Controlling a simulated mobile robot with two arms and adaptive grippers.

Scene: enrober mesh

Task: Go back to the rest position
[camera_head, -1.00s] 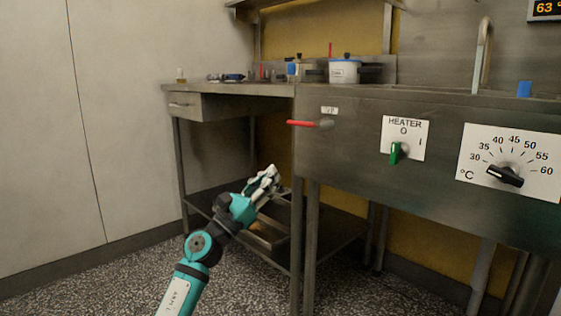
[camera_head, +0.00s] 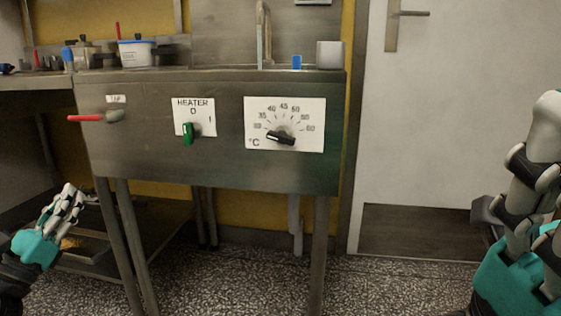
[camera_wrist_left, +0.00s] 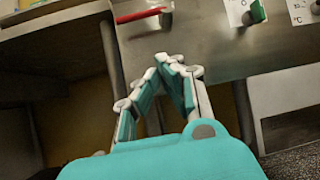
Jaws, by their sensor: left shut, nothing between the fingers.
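My left gripper (camera_head: 72,192) is low at the left edge of the head view, in front of the bench legs and lower shelf. Its pale fingers point up and are shut with nothing between them. In the left wrist view its fingertips (camera_wrist_left: 170,60) meet in front of the steel panel, below the red lever. Part of my right arm (camera_head: 530,190), pale grey, black and teal, is close to the camera at the right edge. It is cut off by the frame, and I cannot tell how its fingers stand.
A steel unit (camera_head: 220,170) carries a red lever (camera_head: 88,118), a green heater switch (camera_head: 188,133) and a black temperature knob (camera_head: 281,138). A white tub (camera_head: 136,53) and a grey cup (camera_head: 330,55) stand on top. Speckled floor (camera_head: 400,285) is open before the door (camera_head: 420,130).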

